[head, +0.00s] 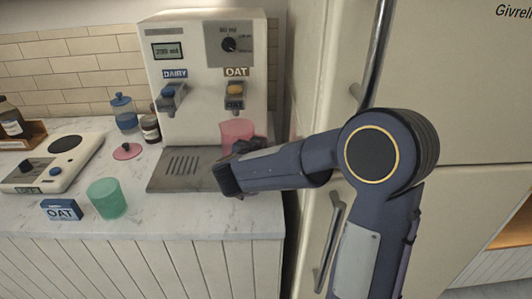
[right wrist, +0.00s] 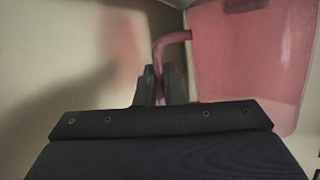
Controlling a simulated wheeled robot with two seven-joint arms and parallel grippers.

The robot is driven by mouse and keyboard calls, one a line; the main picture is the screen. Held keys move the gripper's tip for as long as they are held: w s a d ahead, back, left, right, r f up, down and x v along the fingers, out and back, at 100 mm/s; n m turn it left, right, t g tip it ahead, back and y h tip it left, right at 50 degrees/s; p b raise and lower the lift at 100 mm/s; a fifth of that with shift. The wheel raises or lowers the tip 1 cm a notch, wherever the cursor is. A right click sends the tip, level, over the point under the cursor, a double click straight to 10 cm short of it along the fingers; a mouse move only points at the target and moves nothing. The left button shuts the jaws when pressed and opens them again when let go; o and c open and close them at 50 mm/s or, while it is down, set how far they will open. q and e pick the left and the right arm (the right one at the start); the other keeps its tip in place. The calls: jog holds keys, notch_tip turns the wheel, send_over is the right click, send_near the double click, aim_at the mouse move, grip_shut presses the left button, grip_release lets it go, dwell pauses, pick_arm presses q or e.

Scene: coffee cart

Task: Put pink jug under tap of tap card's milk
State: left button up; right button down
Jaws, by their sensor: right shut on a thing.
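The pink jug (head: 236,130) is at the right side of the milk machine (head: 205,105), below the tap labelled OAT (head: 235,90). My right gripper (head: 246,146) is in front of the jug and hides its lower part, so I cannot tell whether it touches the drip tray (head: 180,180). In the right wrist view the fingers (right wrist: 161,88) are shut on the jug's handle (right wrist: 163,50), with the jug body (right wrist: 245,60) to the right. The DAIRY tap (head: 170,95) is at the machine's left. My left gripper is not in view.
A green cup (head: 106,198) stands near the counter's front edge. A pink lid (head: 127,151), a blue jar (head: 124,115) and a brown jar (head: 150,129) are left of the machine. A scale-like device (head: 55,170) is at far left. A fridge (head: 460,90) stands at right.

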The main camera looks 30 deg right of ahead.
jog(key=shift+f, duration=0.75)
jog(key=shift+f, duration=0.25)
jog(key=c, duration=1.5)
grip_release()
jog(key=shift+c, duration=0.2)
jog(key=shift+r, duration=0.2)
jog(key=shift+s+a+r, duration=0.15)
jog(key=shift+a, duration=0.15)
jog(key=v, duration=1.1)
jog(key=shift+a+p, duration=0.15)
jog(key=shift+p, duration=0.3)
